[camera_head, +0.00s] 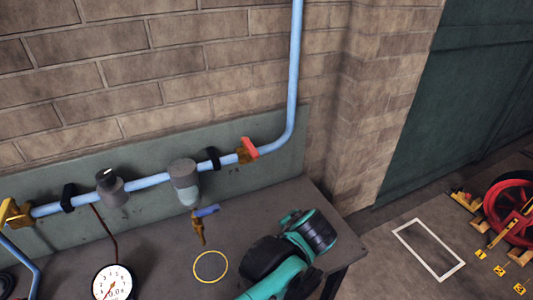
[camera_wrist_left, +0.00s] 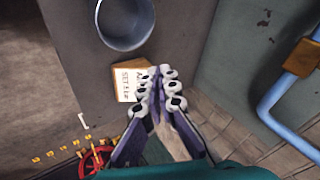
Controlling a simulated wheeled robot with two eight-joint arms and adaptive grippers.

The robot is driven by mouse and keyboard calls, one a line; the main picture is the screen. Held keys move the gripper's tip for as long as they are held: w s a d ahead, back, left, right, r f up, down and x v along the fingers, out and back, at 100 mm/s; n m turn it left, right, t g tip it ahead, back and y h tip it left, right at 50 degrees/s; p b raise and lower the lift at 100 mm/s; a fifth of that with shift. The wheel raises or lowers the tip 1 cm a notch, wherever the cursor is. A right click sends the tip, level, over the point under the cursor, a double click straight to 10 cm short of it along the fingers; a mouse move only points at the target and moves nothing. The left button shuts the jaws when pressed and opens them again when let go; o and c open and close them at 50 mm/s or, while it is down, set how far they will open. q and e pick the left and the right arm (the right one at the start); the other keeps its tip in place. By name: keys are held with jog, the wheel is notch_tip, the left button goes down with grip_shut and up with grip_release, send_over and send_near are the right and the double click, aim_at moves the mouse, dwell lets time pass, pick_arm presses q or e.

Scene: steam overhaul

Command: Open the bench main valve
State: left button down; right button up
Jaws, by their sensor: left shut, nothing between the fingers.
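A blue pipe (camera_head: 150,181) runs along the green backboard above the bench. On its right part sits a brass valve with a red handle (camera_head: 249,147), set across the pipe. At the left end is a brass valve with a yellow handle (camera_head: 14,213). I cannot tell which is the main valve. In the left wrist view, my left gripper (camera_wrist_left: 158,85) is shut and empty, its fingers together above the bench. A brass fitting (camera_wrist_left: 301,58) on a blue pipe (camera_wrist_left: 275,105) lies to its right, apart from it. My right gripper is not in view.
A pressure gauge (camera_head: 113,284), a grey regulator (camera_head: 110,190) and a filter (camera_head: 184,181) with a blue-handled drain (camera_head: 206,211) crowd the bench. A grey cup (camera_wrist_left: 126,24) and printed card (camera_wrist_left: 128,81) are near the left fingers. A red wheel (camera_head: 512,210) stands right.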

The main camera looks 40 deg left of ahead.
aim_at(250, 151)
pick_arm(q)
jog(key=w+a+r+g+y, duration=0.1)
jog(key=w+a+r+y, duration=0.1)
jog(key=w+r+y, duration=0.8)
notch_tip(250, 151, up, 3)
jog(key=shift+a+r+y, duration=0.15)
jog(key=shift+a+y, duration=0.25)
jog(key=shift+y, duration=0.7)
jog(key=shift+w+a, duration=0.1)
jog(key=shift+w, duration=0.05)
jog(key=s+a+b, duration=0.1)
jog(key=a+b, duration=0.2)
jog(key=a, duration=0.8)
jog(key=shift+s+a, duration=0.2)
jog(key=shift+s, duration=0.05)
